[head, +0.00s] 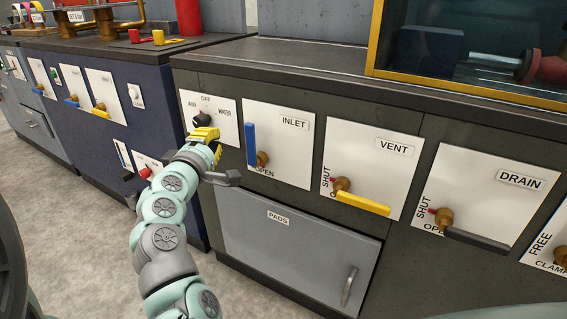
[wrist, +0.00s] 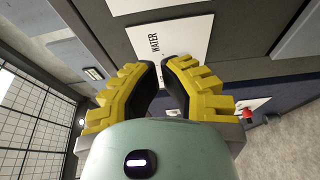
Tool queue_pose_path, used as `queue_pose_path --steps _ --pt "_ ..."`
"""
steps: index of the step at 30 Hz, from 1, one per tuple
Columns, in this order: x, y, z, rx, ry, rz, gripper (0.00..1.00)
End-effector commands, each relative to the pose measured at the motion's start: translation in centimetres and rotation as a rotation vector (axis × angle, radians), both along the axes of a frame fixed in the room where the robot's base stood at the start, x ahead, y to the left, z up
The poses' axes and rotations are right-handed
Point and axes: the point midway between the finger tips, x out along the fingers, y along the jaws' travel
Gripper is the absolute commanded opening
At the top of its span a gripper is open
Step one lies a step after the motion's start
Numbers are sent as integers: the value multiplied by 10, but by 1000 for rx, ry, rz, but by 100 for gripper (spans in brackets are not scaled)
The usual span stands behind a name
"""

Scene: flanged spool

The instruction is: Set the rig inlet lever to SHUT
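The inlet lever (head: 250,143) is a blue handle standing upright on a brass valve (head: 262,159). It is on the white INLET panel (head: 290,145) on the dark cabinet front. The word OPEN is below the valve; no SHUT mark is readable on this panel. My gripper (head: 208,138), with yellow fingers, is left of the lever and apart from it, in front of the AIR/OFF/WATER panel. In the wrist view, my gripper (wrist: 160,72) has its fingers apart with nothing between them. The blue lever is not seen there.
Right of the inlet are a yellow VENT lever (head: 362,204) and a black DRAIN lever (head: 478,240). The AIR/OFF/WATER panel (head: 227,123) has a dark knob (head: 202,118). A PADS drawer (head: 300,245) with a handle is below. The floor at lower left is clear.

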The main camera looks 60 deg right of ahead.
Motion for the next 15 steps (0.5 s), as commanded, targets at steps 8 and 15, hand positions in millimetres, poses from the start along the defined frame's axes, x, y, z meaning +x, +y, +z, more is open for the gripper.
queue_pose_path --steps 8,15 --pt "13 -36 -2 2 0 -6 0" --pt "18 -55 -2 3 1 -6 0"
